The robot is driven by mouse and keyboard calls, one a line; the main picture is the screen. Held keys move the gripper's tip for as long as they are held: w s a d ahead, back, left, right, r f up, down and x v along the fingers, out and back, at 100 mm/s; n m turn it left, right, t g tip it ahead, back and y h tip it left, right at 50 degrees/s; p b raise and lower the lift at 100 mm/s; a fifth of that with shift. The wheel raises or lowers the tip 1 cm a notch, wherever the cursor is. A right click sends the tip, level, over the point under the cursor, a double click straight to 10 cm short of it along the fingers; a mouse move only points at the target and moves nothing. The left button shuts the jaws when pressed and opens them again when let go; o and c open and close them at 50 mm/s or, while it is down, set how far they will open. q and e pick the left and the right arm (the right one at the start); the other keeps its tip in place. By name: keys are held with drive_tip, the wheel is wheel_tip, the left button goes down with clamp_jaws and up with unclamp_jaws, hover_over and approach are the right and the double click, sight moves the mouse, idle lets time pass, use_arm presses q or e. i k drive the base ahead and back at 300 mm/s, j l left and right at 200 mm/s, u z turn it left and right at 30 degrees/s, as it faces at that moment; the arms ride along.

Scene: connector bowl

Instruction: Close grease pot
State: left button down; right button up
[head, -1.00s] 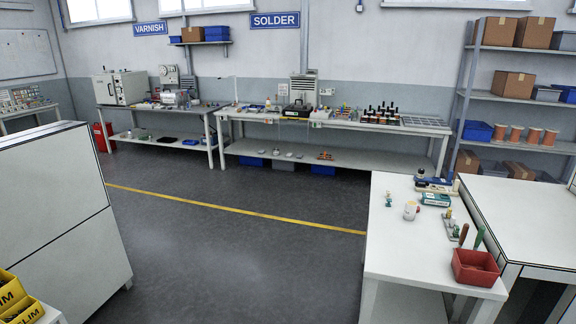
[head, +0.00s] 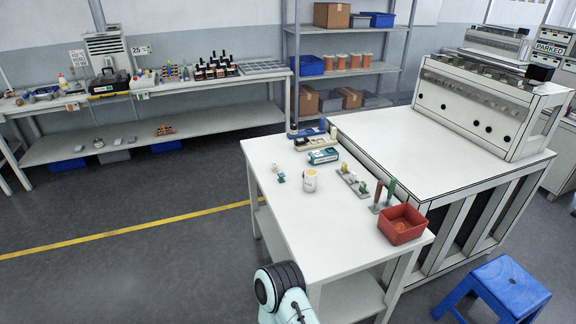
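A small white pot (head: 310,181) with a yellowish band near its top stands upright on the white table, left of the middle of the tabletop. It is likely the grease pot. It is too small to tell whether a lid is on it. A small teal and cream item (head: 279,174) sits to its left; I cannot tell what it is. Neither of my grippers is in view. Only a link of one of my arms shows at the bottom, in front of the table.
A white machine (head: 440,165) adjoins on the right. A blue stool (head: 508,285) stands front right. Floor is clear to the left.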

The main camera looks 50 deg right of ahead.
sight(311, 175)
drive_tip(key=i+z, duration=0.35)
drive_tip(key=i+j+z, duration=0.1)
drive_tip(key=i+z, duration=0.25)
drive_tip(key=i+j+z, duration=0.35)
drive_tip(key=i, duration=0.15)
drive_tip(key=i+z, duration=0.25)
drive_tip(key=z, duration=0.2)
drive_tip(key=i+j+z, duration=0.15)
drive_tip(key=z, duration=0.3)
drive_tip(key=i+j+z, duration=0.25)
drive_tip(key=z, duration=0.2)
drive_tip(key=i+j+z, duration=0.5)
drive_tip(key=k+l, duration=0.1)
